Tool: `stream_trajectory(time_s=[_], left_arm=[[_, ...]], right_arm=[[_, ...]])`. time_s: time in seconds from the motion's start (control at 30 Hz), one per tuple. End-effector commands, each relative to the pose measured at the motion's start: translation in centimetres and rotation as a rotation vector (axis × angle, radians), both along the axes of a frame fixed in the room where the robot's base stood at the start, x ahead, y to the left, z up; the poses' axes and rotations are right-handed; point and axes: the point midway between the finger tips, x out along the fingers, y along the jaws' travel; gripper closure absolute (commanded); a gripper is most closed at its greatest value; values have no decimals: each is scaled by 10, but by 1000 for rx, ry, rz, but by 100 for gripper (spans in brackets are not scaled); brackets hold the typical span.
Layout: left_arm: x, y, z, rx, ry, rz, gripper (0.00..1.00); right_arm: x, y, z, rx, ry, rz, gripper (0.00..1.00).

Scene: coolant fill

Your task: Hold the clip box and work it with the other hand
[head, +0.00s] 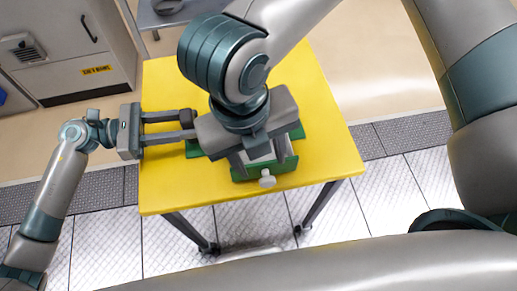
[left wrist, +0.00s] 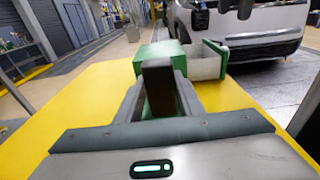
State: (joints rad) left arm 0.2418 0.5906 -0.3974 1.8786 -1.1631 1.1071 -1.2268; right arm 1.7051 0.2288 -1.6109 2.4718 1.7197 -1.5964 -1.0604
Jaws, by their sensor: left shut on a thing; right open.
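The green clip box (left wrist: 158,50) sits on the yellow table (head: 165,190). In the head view it is mostly hidden under my right gripper. A white section (left wrist: 203,62) with a green end panel (head: 262,173) extends from it; a pale knob (head: 267,180) is on that panel. My left gripper (head: 188,126) reaches in from the left and is shut on the clip box; its fingers also fill the middle of the left wrist view (left wrist: 158,88). My right gripper (head: 262,157) is open above the white section, its fingers pointing down, apart from each other. Contact there cannot be told.
The table's left front and right side are clear. A grey cabinet (head: 65,45) stands at the upper left. A white vehicle (left wrist: 262,25) stands behind the table in the left wrist view. My right arm covers much of the table's far middle.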

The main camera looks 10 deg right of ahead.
Motion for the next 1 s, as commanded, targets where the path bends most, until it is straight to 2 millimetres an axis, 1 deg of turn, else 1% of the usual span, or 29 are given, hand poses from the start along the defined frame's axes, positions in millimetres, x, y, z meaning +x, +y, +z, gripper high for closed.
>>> stream_trajectory(time_s=[0.03,0.1,0.2,0.83,0.87,0.9,0.93,1.0], left_arm=[[0,0,0,1,0,0,84],[0,0,0,1,0,0,84],[0,0,0,1,0,0,84],[0,0,0,0,0,0,84],[0,0,0,0,0,0,61],[0,0,0,0,0,0,52],[0,0,0,0,0,0,44],[0,0,0,0,0,0,44]], right_arm=[[1,1,6,1,-3,-1,54],[0,2,13,0,-2,-1,54],[0,3,18,0,-1,0,54],[-1,3,20,0,0,0,54],[-1,3,20,0,0,0,54],[-1,3,20,0,0,0,54],[-1,3,20,0,0,0,54],[-1,3,20,0,0,0,54]])
